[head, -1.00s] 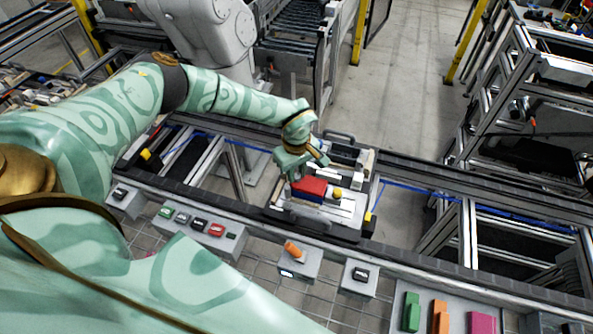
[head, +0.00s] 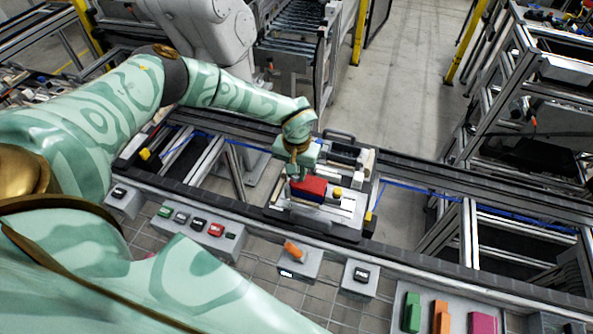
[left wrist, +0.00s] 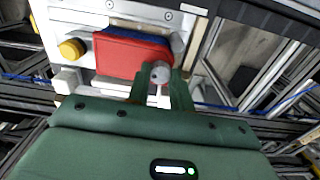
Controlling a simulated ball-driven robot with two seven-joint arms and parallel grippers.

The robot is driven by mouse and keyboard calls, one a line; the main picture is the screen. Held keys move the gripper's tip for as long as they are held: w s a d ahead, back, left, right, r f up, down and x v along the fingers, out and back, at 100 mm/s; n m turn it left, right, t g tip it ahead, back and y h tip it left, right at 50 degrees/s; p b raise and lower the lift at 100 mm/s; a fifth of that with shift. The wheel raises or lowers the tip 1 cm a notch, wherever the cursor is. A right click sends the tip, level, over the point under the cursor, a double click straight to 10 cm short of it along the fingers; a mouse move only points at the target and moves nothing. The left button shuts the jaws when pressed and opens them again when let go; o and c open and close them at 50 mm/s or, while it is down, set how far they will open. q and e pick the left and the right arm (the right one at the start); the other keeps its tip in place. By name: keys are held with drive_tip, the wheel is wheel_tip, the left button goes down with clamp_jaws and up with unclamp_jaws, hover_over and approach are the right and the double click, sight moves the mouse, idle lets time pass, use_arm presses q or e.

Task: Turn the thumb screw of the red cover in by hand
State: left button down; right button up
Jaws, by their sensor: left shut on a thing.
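The red cover (head: 309,187) lies on a blue part on the pallet fixture (head: 345,234) on the conveyor. It also shows in the left wrist view (left wrist: 128,55). My left gripper (head: 294,177) is at the left end of the cover, pointing down. In the left wrist view, its two green fingers (left wrist: 161,80) are shut on a grey round thumb screw (left wrist: 160,72) at the cover's edge. How deep the screw sits is hidden. My right gripper is not in view.
A yellow knob (head: 337,192) stands just right of the cover. Grey blocks with small parts and an orange piece (head: 293,250) line the near side. Green (head: 411,312), orange and pink blocks stand at the lower right. A grey robot arm stands behind the conveyor.

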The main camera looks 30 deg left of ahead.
sight(296, 175)
use_arm(q)
drive_tip(key=shift+m, duration=1.2)
drive_tip(key=c, duration=1.2)
unclamp_jaws()
wheel_tip(296, 175, up, 16)
drive_tip(key=shift+r, duration=0.15)
drive_tip(key=shift+s, duration=0.1)
